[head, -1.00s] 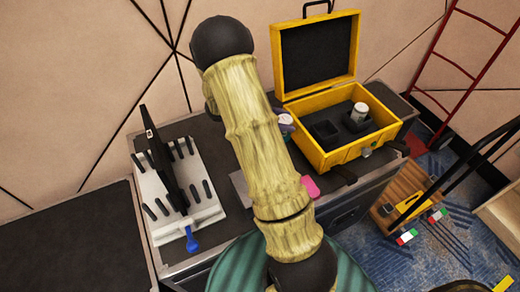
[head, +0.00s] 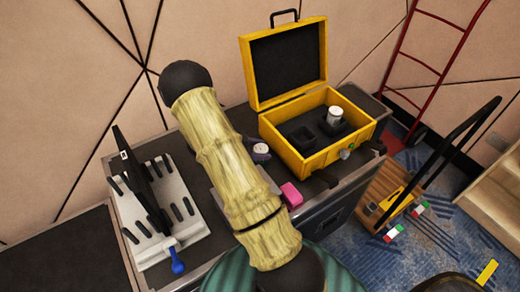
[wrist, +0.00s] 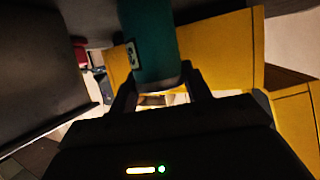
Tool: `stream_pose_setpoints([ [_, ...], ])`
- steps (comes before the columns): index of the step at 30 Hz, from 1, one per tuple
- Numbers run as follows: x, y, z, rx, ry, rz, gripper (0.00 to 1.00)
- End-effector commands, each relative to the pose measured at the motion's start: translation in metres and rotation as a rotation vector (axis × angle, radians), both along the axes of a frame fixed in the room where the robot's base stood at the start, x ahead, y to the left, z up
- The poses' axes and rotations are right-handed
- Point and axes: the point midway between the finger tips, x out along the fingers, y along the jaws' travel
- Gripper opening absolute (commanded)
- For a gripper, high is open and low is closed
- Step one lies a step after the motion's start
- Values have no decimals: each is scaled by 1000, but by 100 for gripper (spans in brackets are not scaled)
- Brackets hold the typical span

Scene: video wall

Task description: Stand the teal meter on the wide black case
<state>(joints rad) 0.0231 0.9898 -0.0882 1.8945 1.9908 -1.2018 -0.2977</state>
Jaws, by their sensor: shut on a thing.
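The teal meter (wrist: 150,42) is a teal cylinder with a small pale label, in the wrist view. It sits between the two fingers of my gripper (wrist: 160,92), which is shut on it. Its upper part runs out of the picture. In the head view my arm hides the gripper and the meter. A black-topped case (head: 222,116) carries the gear in the middle of the head view. Another broad black top (head: 60,252) lies at the lower left and looks bare. I cannot tell for sure which is the wide black case.
An open yellow case (head: 310,158) holds a white-topped cylinder (head: 334,116). A white slotted rack (head: 158,225) holds a dark panel.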

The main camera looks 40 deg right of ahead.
Motion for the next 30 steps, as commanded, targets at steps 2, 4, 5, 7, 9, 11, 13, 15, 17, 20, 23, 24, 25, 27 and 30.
stream_pose_setpoints([
  [2,0,0,0,-2,-2,0,21],
  [4,0,0,0,-1,-2,0,21],
  [5,0,0,0,-1,-2,0,21],
  [7,0,0,0,-1,-2,-1,21],
  [9,0,0,-2,-1,0,0,21],
  [11,0,0,-3,-1,0,0,21],
  [13,0,0,-3,0,-1,0,62],
  [15,0,0,-3,0,-1,0,70],
  [17,0,0,-3,0,-1,0,70],
  [20,0,0,-3,0,-1,0,70],
  [23,0,0,-2,0,-1,0,70],
  [24,0,0,-1,-1,-2,-1,70],
  [25,0,0,1,-1,-2,-1,70],
  [27,2,4,2,0,-3,1,70],
  [30,7,14,6,1,-4,2,70],
])
